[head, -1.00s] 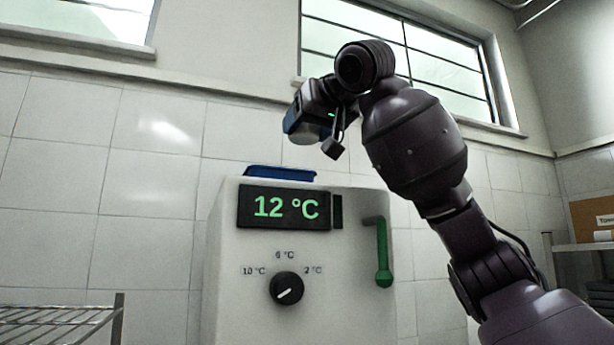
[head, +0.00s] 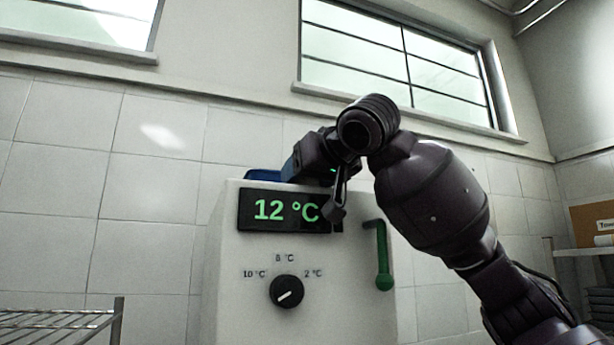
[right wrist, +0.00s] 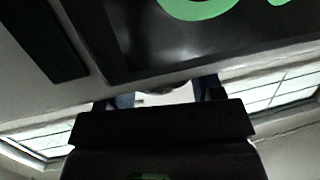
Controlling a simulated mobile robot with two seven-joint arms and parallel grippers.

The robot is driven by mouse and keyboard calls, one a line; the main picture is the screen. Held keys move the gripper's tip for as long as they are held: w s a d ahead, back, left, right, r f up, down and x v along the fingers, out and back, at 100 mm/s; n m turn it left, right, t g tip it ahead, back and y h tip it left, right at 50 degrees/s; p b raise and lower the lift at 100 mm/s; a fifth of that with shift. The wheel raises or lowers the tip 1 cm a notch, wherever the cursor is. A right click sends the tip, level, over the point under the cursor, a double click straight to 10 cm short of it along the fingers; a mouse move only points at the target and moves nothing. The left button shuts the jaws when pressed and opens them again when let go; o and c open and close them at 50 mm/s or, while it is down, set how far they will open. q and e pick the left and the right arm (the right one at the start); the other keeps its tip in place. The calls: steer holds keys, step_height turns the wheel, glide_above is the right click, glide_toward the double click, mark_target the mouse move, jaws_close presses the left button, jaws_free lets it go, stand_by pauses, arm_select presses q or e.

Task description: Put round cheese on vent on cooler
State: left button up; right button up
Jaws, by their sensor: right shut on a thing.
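The white cooler (head: 225,260) stands against the tiled wall, its display reading 12 °C. A blue piece (head: 262,176) lies on its top; I cannot tell if it is the vent. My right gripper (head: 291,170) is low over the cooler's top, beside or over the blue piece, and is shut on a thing. In the right wrist view a pale thing, likely the round cheese (right wrist: 166,95), shows between the two blue-tipped fingers. In the head view the cheese is hidden now. My left gripper is not in view.
The cooler's front carries a black dial (head: 287,291) and a green handle (head: 382,258). A wire rack (head: 70,318) is at the lower left. A cardboard box (head: 592,223) sits on a shelf at the right.

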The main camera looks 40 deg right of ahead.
steer(key=shift+f, duration=0.1)
steer(key=o, duration=1)
steer(key=shift+c, duration=0.2)
arm_select(q)
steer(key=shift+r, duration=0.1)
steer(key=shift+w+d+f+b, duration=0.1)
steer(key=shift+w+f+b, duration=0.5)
steer(key=shift+b, duration=0.55)
arm_select(e)
steer(key=s+r, duration=0.2)
steer(key=s, duration=0.9)
steer(key=shift+s+a+r, duration=0.3)
steer(key=shift+s+r, duration=0.05)
steer(key=shift+s, duration=0.05)
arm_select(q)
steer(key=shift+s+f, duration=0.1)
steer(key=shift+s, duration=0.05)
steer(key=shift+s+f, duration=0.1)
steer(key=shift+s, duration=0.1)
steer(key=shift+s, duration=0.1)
